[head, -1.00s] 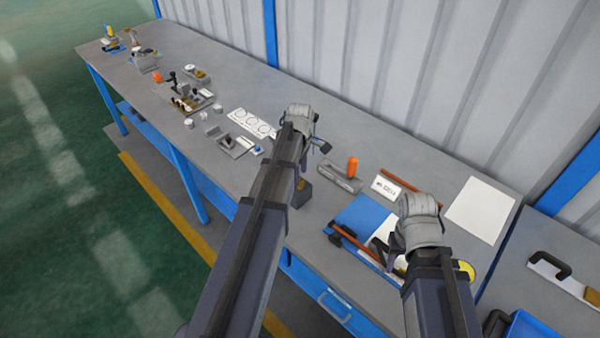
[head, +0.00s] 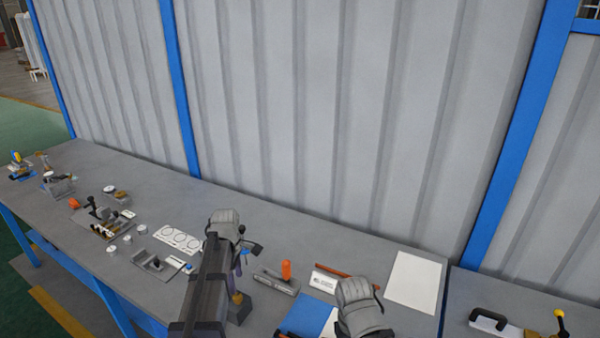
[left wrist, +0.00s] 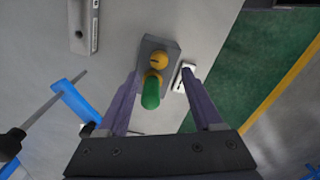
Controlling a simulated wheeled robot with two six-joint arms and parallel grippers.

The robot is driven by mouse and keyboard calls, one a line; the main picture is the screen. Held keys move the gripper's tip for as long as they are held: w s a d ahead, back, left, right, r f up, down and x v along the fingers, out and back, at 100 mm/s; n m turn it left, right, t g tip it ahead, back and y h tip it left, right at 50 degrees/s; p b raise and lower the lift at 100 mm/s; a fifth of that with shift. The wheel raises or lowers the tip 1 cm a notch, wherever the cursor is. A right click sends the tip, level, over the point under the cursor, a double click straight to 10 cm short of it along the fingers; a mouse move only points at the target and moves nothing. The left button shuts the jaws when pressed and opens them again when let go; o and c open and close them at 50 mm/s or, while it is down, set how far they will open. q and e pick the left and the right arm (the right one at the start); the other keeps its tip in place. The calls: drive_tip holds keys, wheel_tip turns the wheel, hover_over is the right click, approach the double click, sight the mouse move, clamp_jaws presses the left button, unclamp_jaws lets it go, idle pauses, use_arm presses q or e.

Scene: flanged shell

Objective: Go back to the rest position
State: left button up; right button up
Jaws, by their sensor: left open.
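My left gripper (head: 238,287) hangs over the bench, pointing down, above a dark grey block (head: 240,309). In the left wrist view my left gripper (left wrist: 161,76) has its two fingers spread apart. Between and beyond them is the grey block (left wrist: 148,45) with a round yellow part (left wrist: 160,61) and a green-tipped peg (left wrist: 150,94). I see no finger pressing on it. My right arm shows only its grey wrist (head: 358,303) at the bottom edge; its fingers cannot be made out.
The bench (head: 180,195) holds an orange-handled grey block (head: 276,280), a white sheet (head: 414,280), a card with circles (head: 180,239) and several small fixtures at left. A corrugated wall (head: 320,120) stands behind. A second table with a black handle (head: 488,319) is at right.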

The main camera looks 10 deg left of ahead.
use_arm(q)
drive_tip(key=s+d+f+m+b, duration=0.2)
drive_tip(key=s+d+m, duration=0.7)
drive_tip(key=d+m, duration=0.2)
drive_tip(key=s+d+f+m+y+b, duration=0.1)
drive_tip(key=s+d+f+m+b, duration=0.1)
drive_tip(key=s+d+m, duration=0.7)
drive_tip(key=d+m, duration=0.2)
drive_tip(key=d, duration=0.1)
drive_tip(key=shift+s+d, duration=0.15)
drive_tip(key=shift+s, duration=0.05)
